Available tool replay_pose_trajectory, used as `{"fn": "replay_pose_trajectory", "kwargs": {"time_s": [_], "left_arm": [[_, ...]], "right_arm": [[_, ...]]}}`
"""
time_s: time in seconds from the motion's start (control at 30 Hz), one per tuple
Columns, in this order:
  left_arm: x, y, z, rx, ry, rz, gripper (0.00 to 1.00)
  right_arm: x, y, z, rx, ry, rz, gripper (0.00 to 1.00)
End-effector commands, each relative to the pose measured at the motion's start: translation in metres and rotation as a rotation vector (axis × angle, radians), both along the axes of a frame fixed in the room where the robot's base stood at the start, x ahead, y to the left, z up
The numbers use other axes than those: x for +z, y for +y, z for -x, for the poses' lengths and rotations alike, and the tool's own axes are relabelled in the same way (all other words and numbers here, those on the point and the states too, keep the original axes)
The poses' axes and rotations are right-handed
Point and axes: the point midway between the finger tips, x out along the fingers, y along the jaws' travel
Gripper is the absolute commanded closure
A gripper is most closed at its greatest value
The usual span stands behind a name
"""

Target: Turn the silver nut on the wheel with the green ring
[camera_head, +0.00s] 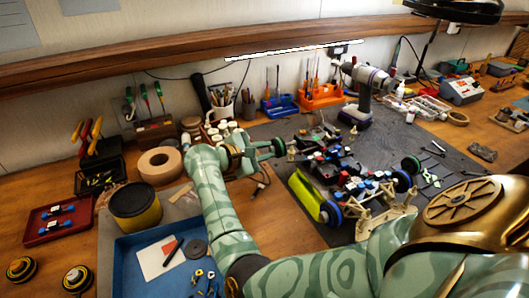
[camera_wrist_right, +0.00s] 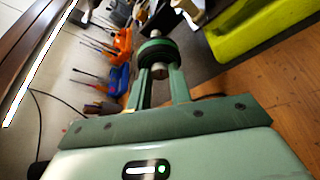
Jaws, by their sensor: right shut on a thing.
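The wheel with the green ring (camera_wrist_right: 157,48) is at the fingertips in the right wrist view. A small silver-grey nut (camera_wrist_right: 160,71) shows on its near face, between the two fingers. My right gripper (camera_wrist_right: 160,68) is shut on this nut, with the wheel just beyond it. In the head view my right gripper (camera_head: 272,148) reaches the wheel (camera_head: 279,147) at the far left of the car; the nut is too small to make out there. The car (camera_head: 352,178) lies on the dark mat. My left gripper is not in view.
A yellow-green panel (camera_head: 308,195) and blue-ringed wheel (camera_head: 331,212) are at the car's near side. A power drill (camera_head: 364,90) stands behind. A blue tray (camera_head: 128,262) and tape roll (camera_head: 160,163) lie left.

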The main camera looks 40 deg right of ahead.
Motion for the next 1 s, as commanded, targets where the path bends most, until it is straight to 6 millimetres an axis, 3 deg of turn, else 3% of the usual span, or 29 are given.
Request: {"fn": "replay_pose_trajectory", "kwargs": {"time_s": [0.6,1.0], "left_arm": [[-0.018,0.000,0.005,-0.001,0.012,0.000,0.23],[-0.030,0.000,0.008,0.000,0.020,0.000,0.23]], "right_arm": [[0.000,-0.002,-0.007,0.001,0.549,-0.177,1.00],[0.001,-0.003,-0.010,0.001,0.806,-0.257,1.00]]}}
